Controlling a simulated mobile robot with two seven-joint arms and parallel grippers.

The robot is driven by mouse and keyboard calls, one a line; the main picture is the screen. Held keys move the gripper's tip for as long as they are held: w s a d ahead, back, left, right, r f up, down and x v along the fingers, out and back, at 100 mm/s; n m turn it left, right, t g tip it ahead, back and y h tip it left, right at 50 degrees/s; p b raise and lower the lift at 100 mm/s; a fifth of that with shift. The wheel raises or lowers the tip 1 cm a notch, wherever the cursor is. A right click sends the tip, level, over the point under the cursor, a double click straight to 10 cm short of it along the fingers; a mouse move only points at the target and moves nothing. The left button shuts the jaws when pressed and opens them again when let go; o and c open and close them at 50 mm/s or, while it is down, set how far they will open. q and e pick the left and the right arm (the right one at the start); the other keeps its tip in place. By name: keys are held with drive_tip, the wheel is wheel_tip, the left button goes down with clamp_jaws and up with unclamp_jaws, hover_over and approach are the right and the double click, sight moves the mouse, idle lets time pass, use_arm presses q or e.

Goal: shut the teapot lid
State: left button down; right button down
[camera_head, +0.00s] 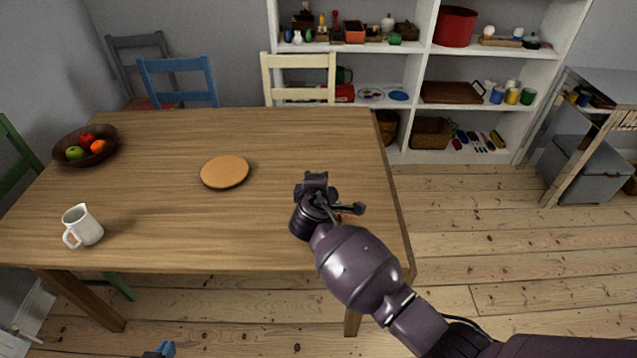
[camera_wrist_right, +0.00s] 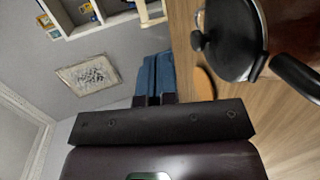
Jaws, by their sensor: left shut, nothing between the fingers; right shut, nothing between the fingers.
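The teapot (camera_wrist_right: 231,45) shows in the right wrist view at the upper right. It has a dark rounded surface, a bright metal rim, a small black knob (camera_wrist_right: 198,41) and a black handle (camera_wrist_right: 296,77). The picture is turned sideways and the pot is cut by the frame, so I cannot tell how far the lid stands open. In the head view my right arm covers most of that spot. My right gripper (camera_wrist_right: 154,76) is shut and empty, its blue fingers beside the pot, apart from it. My left gripper (camera_head: 165,348) is shut and empty, low at the bottom edge, below the table.
The wooden table (camera_head: 150,180) bears a white jug (camera_head: 85,227), a fruit bowl (camera_head: 62,152) and a round board (camera_head: 225,172). Chairs stand along its far side and left end. A white shelf (camera_head: 424,60) stands behind.

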drive_tip(key=shift+f+x, duration=0.25)
drive_tip(key=shift+x, duration=1.05)
drive_tip(key=shift+w+f+g+p, duration=0.3)
drive_tip(key=shift+f+g, duration=0.05)
drive_tip(key=shift+g, duration=0.45)
drive_tip(key=shift+w+f, duration=0.25)
drive_tip(key=shift+f, duration=0.1)
